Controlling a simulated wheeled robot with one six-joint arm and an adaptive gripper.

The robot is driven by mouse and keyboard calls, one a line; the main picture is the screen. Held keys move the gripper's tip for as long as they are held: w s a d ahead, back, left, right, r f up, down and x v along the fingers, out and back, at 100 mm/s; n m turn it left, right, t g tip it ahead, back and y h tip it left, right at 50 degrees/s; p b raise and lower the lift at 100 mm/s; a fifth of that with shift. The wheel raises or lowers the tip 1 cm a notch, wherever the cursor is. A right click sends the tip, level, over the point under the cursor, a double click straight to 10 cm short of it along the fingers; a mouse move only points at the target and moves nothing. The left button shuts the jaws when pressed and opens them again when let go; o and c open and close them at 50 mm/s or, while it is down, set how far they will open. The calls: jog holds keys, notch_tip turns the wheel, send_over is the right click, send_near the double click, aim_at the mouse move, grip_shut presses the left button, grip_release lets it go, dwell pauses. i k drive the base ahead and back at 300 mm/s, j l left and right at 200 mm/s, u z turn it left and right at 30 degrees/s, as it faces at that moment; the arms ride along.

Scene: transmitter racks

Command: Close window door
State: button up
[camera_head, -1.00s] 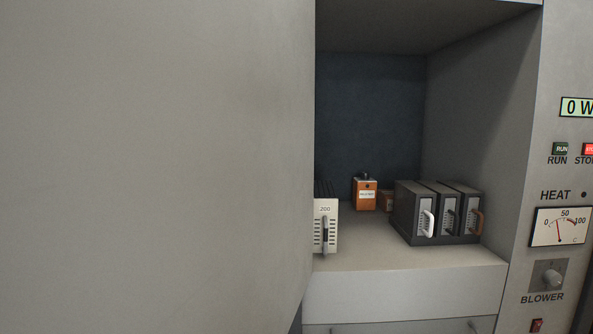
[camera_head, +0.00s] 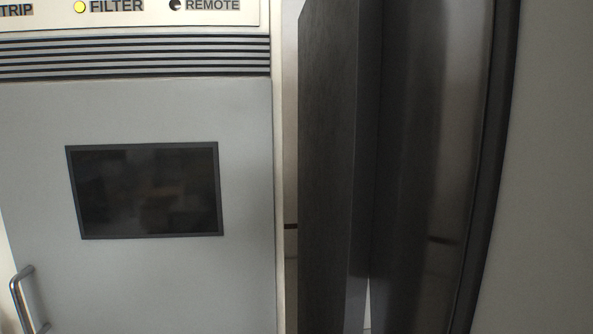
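A grey door (camera_head: 170,110) with a dark rectangular window (camera_head: 145,190) fills the left of the head view. A metal bar handle (camera_head: 25,298) is at its lower left. The door looks flat against its cabinet, but its left and lower edges are partly out of frame, so I cannot tell whether it is fully shut. A tall dark panel (camera_head: 330,170) stands close to me at the centre. A glossy, curved-looking dark surface (camera_head: 425,150) adjoins it; I cannot tell whether these belong to another door. My gripper is not in view.
Above the door are a slotted vent (camera_head: 130,57) and a pale strip (camera_head: 225,18) labelled TRIP, FILTER and REMOTE, with the FILTER lamp yellow. A plain grey surface (camera_head: 550,180) blocks the right side. A narrow pale gap (camera_head: 291,180) lies between cabinet and dark panel.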

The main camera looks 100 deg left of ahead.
aim_at(483, 221)
jog(key=j+u, duration=0.1)
jog(key=u, duration=0.3)
jog(key=i+j+u, duration=0.1)
jog(key=u, duration=0.3)
jog(key=i+u, duration=0.1)
jog(key=u, duration=0.3)
jog(key=i+j+u, duration=0.1)
jog(key=u, duration=0.75)
jog(key=l+u, duration=0.15)
jog(key=u, duration=0.35)
jog(key=l+u, duration=0.1)
jog(key=u, duration=0.4)
jog(key=i+z, duration=0.25)
jog(key=k+j+z, duration=0.15)
jog(key=j+z, duration=0.3)
jog(key=k+j+z, duration=0.25)
jog(key=z, duration=0.2)
jog(key=k+j+z, duration=0.45)
jog(key=k+z, duration=0.15)
jog(key=k, duration=0.2)
jog(key=k+j+u, duration=0.4)
jog(key=j, duration=0.2)
jog(key=k+j+u, duration=0.2)
jog(key=j, duration=0.15)
jog(key=j+u, duration=0.15)
jog(key=j, duration=0.2)
